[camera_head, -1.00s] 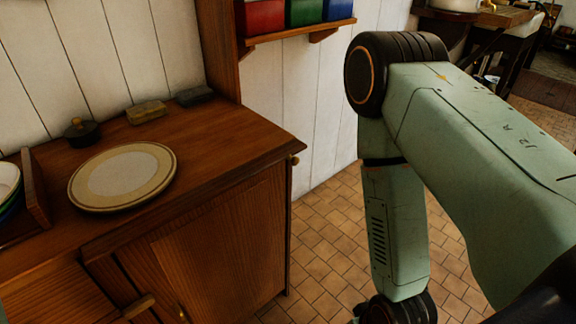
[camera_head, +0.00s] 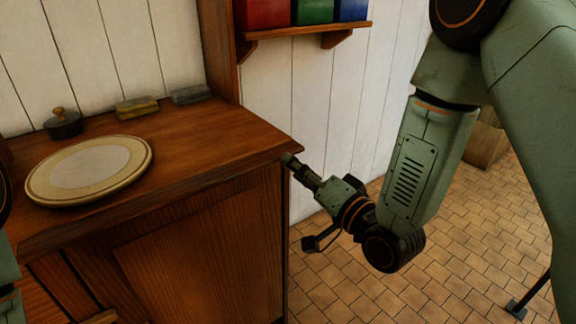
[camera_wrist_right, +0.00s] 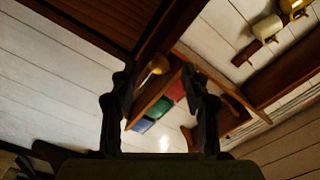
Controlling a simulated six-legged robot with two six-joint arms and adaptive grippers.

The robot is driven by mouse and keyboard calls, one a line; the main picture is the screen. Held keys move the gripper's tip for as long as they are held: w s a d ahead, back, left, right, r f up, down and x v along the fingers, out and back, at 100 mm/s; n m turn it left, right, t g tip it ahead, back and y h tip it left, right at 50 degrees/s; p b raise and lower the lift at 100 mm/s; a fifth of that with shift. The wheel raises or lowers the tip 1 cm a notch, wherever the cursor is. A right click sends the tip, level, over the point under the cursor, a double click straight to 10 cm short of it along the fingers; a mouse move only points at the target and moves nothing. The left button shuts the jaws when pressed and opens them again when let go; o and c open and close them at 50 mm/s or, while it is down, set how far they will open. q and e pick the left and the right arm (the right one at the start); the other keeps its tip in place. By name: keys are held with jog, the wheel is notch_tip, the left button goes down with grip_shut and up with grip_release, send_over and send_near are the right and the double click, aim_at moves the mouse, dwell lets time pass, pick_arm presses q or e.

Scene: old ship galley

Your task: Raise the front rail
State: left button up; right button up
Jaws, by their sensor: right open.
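The wooden counter (camera_head: 195,150) stands at the left, with a dark strip along its front top edge (camera_head: 190,205). I cannot clearly tell the front rail from this edge. My right gripper (camera_head: 289,160) is at the counter's right front corner and covers the brass knob there in the head view. In the right wrist view the brass knob (camera_wrist_right: 158,67) shows between the spread fingers of my right gripper (camera_wrist_right: 158,80), near the counter's dark wooden edge. The fingers are open, and I cannot tell whether they touch the knob. My left gripper is not in view.
A round plate (camera_head: 90,170), a lidded dark pot (camera_head: 63,125) and two small blocks (camera_head: 137,107) are on the counter. A wall shelf (camera_head: 310,32) holds red, green and blue boxes. The tiled floor (camera_head: 455,250) right of the counter is mostly clear.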

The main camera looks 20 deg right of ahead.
aim_at(287, 169)
jog(key=shift+x, duration=1.9)
jog(key=shift+s+d, duration=0.2)
jog(key=shift+d, duration=0.05)
jog(key=c, duration=0.3)
jog(key=shift+w+a, duration=0.1)
jog(key=shift+a, duration=0.05)
jog(key=c, duration=0.4)
grip_shut()
jog(key=shift+r, duration=0.1)
